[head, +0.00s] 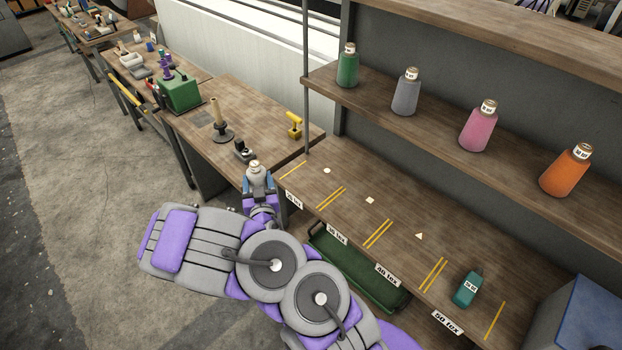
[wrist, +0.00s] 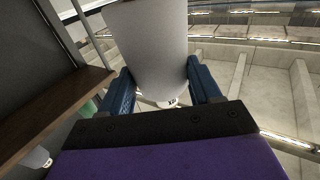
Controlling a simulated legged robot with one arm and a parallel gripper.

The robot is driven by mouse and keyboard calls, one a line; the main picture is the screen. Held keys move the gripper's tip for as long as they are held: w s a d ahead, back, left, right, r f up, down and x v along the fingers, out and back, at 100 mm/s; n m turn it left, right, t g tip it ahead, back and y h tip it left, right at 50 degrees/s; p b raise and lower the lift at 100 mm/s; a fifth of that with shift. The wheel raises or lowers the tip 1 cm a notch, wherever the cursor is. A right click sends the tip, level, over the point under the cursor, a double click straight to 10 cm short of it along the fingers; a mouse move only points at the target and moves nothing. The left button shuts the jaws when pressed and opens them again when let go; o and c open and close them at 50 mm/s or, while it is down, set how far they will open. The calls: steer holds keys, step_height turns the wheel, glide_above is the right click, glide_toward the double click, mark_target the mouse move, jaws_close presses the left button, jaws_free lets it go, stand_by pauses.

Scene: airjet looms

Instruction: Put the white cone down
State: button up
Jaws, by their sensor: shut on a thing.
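The white cone (head: 256,172) is held upright in my gripper (head: 258,184), near the left front end of the lower wooden shelf in the head view. In the wrist view the cone (wrist: 148,45) stands large between the two blue fingers, which press on its sides. Its label shows only in part. The lower shelf (head: 400,216) has yellow line pairs, white shape marks and tex labels along its front edge. From the head view I cannot tell how high the cone is above any surface.
Green, grey, pink and orange cones (head: 565,172) stand on the upper shelf. A workbench (head: 245,128) with a spindle and tools is behind. A green bin (head: 350,265) sits below. The shelf's middle is clear.

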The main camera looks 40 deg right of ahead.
steer(key=s+d+f+h+p, duration=0.1)
steer(key=s+d+f+p, duration=0.15)
steer(key=s+d, duration=0.2)
steer(key=s+d+f+p, duration=0.1)
steer(key=s+d+f, duration=0.25)
steer(key=s, duration=0.25)
steer(key=w+d+f+b, duration=0.1)
steer(key=w+d+b, duration=0.5)
steer(key=b, duration=0.8)
steer(key=shift+w+d+f+m, duration=0.2)
steer(key=shift+w+f+m, duration=0.15)
steer(key=shift+w, duration=0.2)
steer(key=shift+d+b, duration=0.15)
steer(key=shift+b, duration=0.8)
steer(key=w+d+f+b, duration=0.2)
steer(key=w+d+f, duration=0.1)
steer(key=d+f, duration=0.1)
steer(key=shift+w, duration=0.4)
steer(key=shift+r, duration=0.15)
steer(key=o, duration=1.2)
